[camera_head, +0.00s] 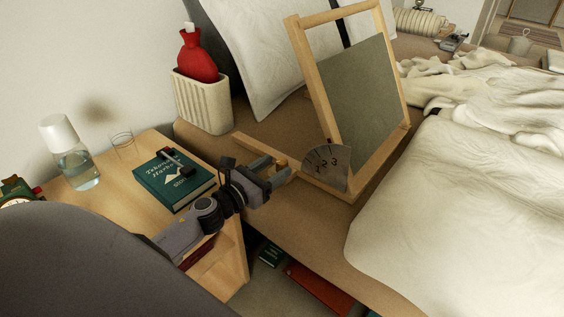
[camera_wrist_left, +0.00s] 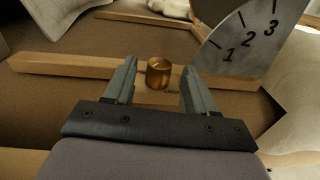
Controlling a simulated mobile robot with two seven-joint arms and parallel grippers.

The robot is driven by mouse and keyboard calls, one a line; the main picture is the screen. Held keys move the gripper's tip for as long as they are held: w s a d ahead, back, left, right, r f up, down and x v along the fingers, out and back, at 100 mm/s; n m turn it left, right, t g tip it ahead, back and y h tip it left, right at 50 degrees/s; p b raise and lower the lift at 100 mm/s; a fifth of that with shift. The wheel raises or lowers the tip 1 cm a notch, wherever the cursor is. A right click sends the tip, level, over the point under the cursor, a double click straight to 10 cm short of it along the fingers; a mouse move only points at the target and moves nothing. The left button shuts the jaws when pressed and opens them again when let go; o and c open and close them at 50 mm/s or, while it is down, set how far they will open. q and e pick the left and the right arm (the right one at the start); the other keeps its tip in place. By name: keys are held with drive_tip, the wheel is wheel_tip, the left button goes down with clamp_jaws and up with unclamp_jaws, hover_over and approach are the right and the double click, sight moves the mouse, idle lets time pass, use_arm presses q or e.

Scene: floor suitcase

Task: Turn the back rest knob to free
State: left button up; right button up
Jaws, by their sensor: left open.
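The back rest (camera_head: 362,92) is a wooden frame with a grey panel, propped up at a tilt on the bed. A pale dial plate (camera_head: 326,168) marked 1, 2, 3 stands at its lower side; it also shows in the left wrist view (camera_wrist_left: 243,42). A copper-brown round knob (camera_wrist_left: 158,74) sits on the wooden base rail (camera_wrist_left: 75,67). My left gripper (camera_head: 279,169) is open at the knob. In the left wrist view, its fingers (camera_wrist_left: 158,82) stand either side of the knob with gaps showing. Lettering below the knob is partly readable. My right gripper is not in view.
A bedside table at left holds a green book (camera_head: 174,182), a water carafe (camera_head: 72,155), a glass (camera_head: 124,145) and a clock (camera_head: 18,200). A ribbed bin (camera_head: 203,102) with a red hot-water bottle (camera_head: 197,57) stands behind. White bedding (camera_head: 470,210) lies at right.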

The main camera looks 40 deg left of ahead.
sight(278, 165)
use_arm(q)
drive_tip(key=w, duration=0.2)
drive_tip(key=shift+w+d, duration=0.2)
drive_tip(key=shift+w, duration=0.5)
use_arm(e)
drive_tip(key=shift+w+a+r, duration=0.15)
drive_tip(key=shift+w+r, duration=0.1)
use_arm(q)
drive_tip(key=c, duration=0.9)
drive_tip(key=shift+c, duration=0.2)
